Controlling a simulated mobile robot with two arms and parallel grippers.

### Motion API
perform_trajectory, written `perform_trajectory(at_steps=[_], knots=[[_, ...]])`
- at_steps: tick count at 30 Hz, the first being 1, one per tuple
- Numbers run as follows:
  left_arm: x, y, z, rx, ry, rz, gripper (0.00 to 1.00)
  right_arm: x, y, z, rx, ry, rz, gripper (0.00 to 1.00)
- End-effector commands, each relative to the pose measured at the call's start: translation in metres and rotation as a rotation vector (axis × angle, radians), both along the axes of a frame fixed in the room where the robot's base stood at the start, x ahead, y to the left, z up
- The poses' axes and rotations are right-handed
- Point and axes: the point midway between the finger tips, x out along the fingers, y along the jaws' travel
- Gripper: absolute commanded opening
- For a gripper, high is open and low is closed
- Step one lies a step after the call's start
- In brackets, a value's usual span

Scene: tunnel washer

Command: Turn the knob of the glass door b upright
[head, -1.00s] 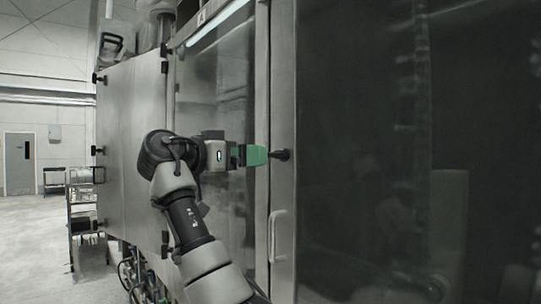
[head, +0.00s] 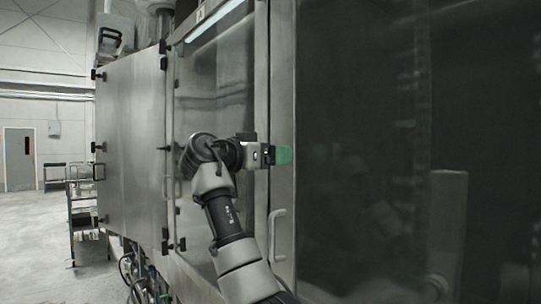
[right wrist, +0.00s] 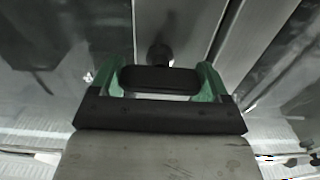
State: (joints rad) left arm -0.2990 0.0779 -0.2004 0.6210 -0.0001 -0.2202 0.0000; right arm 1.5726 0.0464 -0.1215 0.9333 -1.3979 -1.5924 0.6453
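The glass door b appears to be the large dark pane (head: 380,100) on the right in the head view. Its black knob is hidden behind my gripper there. In the right wrist view the knob (right wrist: 158,79) is a black bar lying crosswise, with a round base behind it. My right gripper (head: 284,155) is at the door's left frame. Its green fingers (right wrist: 160,72) are spread, one at each end of the bar. I cannot tell whether they touch it. My left gripper is not in view.
A pale pull handle (head: 273,235) is on the frame below my gripper. A narrower glass door (head: 215,85) and a steel panel (head: 130,150) stand to the left. A wire cart (head: 85,215) is beyond them, with open floor farther left.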

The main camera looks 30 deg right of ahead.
Motion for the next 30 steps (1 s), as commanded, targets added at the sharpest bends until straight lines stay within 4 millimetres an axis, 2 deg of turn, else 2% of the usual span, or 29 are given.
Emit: perform_trajectory(at_steps=[1,3,4,11,17,30], knots=[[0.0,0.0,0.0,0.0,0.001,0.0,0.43,0.0,0.0,0.0,0.0,0.0,0.0,0.65],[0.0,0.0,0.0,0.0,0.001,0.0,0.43,0.0,0.0,0.0,0.001,0.0,0.0,0.54],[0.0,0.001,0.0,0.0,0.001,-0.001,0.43,0.0,0.0,0.0,0.0,0.0,0.0,0.53],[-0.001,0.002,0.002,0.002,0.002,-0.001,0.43,0.0,0.0,0.0,-0.001,0.024,-0.001,0.53],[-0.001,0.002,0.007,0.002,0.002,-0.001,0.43,0.001,0.0,0.001,-0.007,0.114,-0.002,0.53],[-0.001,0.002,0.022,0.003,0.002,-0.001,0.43,0.001,0.0,0.001,-0.038,0.498,-0.002,0.53]])
